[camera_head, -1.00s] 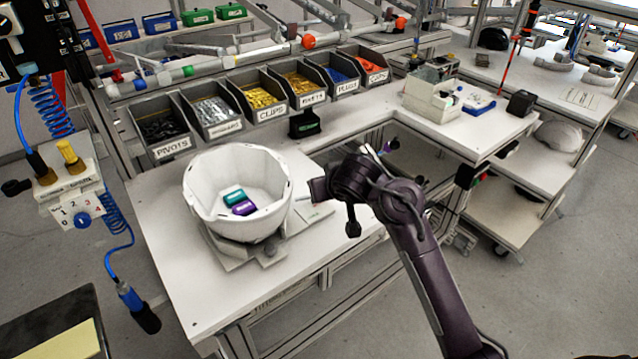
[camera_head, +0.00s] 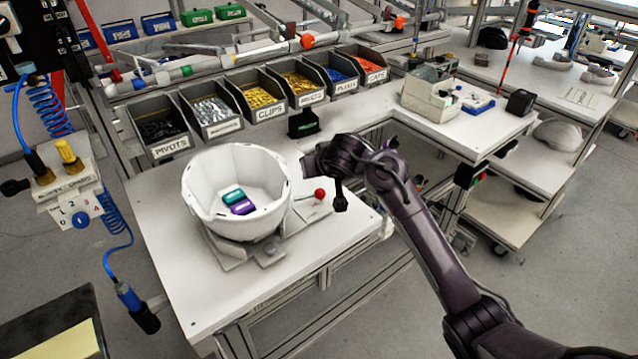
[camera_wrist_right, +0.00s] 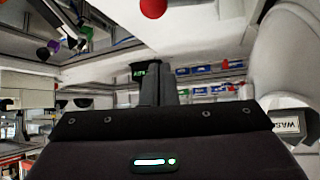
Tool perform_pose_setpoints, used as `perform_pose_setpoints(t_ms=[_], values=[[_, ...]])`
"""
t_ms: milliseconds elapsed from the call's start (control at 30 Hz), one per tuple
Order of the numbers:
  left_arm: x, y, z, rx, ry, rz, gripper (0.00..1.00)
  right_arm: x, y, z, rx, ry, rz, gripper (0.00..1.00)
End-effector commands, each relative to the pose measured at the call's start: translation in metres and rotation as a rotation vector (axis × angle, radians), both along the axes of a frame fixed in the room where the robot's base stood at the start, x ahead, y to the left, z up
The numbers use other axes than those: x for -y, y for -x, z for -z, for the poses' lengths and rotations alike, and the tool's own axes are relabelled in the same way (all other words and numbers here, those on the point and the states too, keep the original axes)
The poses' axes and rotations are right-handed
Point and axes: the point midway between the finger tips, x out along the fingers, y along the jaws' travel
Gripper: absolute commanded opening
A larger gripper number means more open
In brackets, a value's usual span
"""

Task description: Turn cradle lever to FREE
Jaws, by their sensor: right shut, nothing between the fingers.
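The white helmet shell (camera_head: 236,190) sits open side up on a grey cradle (camera_head: 236,252) on the table. A teal block (camera_head: 233,196) and a purple block (camera_head: 243,208) lie inside it. The lever's red ball knob (camera_head: 320,193) stands at the cradle's right; it also shows at the top of the right wrist view (camera_wrist_right: 153,8). Its thin rod leads left toward the cradle; the lever's marking is too small to read. My right gripper (camera_head: 309,165) is just behind and above the knob, apart from it. Its fingers (camera_wrist_right: 158,80) are shut and empty. My left gripper is out of view.
Labelled bins, such as the clips bin (camera_head: 262,103), line the table's back. A small dark device (camera_head: 303,123) stands before them. The table's front left (camera_head: 190,290) is clear.

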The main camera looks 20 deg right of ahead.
Motion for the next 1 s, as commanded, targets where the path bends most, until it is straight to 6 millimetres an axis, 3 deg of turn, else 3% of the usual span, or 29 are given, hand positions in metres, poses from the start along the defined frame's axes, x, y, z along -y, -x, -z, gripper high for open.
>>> perform_pose_setpoints(t_ms=[300, 600, 1000], values=[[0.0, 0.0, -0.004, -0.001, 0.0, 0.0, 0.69, 0.001, -0.041, 0.035, -0.001, 0.003, 0.003, 0.0], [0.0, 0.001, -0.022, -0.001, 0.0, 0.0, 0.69, 0.001, -0.01, 0.05, 0.0, 0.002, 0.002, 0.0], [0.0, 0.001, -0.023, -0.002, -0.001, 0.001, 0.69, 0.0, -0.004, 0.054, 0.001, 0.0, 0.001, 0.0]])
